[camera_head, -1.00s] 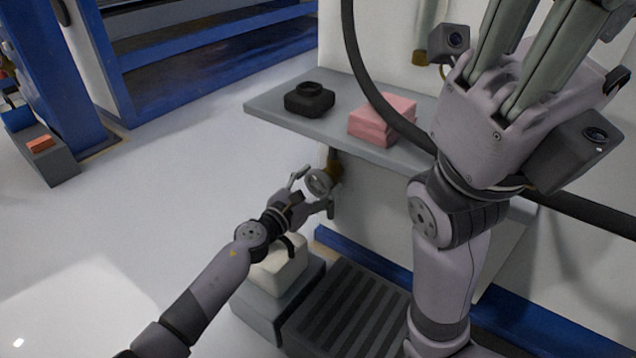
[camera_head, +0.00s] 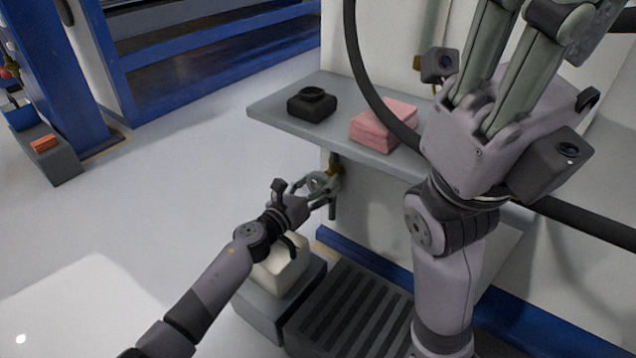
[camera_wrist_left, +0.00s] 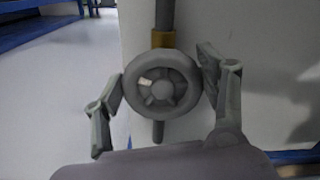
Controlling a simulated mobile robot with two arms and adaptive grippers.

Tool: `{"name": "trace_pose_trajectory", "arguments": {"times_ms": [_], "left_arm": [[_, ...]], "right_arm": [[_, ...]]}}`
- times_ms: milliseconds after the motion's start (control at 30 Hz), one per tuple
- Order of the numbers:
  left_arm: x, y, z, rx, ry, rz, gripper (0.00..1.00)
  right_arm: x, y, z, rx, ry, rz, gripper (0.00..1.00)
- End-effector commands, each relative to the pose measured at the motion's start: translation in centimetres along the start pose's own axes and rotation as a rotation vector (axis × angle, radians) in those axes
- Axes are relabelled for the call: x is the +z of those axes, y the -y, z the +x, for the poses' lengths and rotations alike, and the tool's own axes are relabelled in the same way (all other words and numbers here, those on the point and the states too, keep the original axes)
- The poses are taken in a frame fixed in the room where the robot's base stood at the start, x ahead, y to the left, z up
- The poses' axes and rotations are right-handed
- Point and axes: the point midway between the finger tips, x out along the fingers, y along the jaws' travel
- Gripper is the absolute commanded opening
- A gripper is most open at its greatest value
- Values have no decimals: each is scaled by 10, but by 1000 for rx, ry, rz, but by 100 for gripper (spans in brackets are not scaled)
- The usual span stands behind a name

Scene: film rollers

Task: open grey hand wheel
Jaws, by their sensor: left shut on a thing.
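The grey hand wheel (camera_head: 318,183) sits on a brass valve on the pale cabinet's side, below the shelf. In the left wrist view the round, spoked wheel (camera_wrist_left: 162,84) faces me, with a brass collar above it and a grey pipe stub below. My left gripper (camera_head: 316,191) is shut on the wheel, a finger on each side of its rim; the fingers also show in the left wrist view (camera_wrist_left: 162,88). The gripper partly hides the wheel in the head view. My right gripper (camera_head: 515,75) is raised at the upper right, its fingertips out of frame.
A grey shelf (camera_head: 280,120) above the wheel holds a black object (camera_head: 312,104) and folded pink cloths (camera_head: 383,127). A dark hose (camera_head: 356,70) hangs before it. A white canister (camera_head: 280,268) and ribbed grey step (camera_head: 345,315) stand below. The left floor is open.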

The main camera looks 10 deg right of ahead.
Motion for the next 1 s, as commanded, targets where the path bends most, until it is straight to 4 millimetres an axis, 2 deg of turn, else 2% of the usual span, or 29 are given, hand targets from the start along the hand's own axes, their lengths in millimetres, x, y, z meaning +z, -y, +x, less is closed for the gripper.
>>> {"name": "trace_pose_trajectory", "arguments": {"times_ms": [500, 533, 800, 1000], "left_arm": [[-1, -1, 0, 0, -2, -24, 38], [-1, 0, 0, 0, -2, -24, 68], [-1, 0, 0, 0, -1, -23, 86], [0, 0, 0, 0, -1, -22, 86]], "right_arm": [[0, 0, 0, 0, 1, 0, 32], [0, 0, 0, 0, 1, 0, 32], [0, 0, 0, -1, -1, 0, 32], [0, 0, 0, -1, -1, 0, 32]]}}
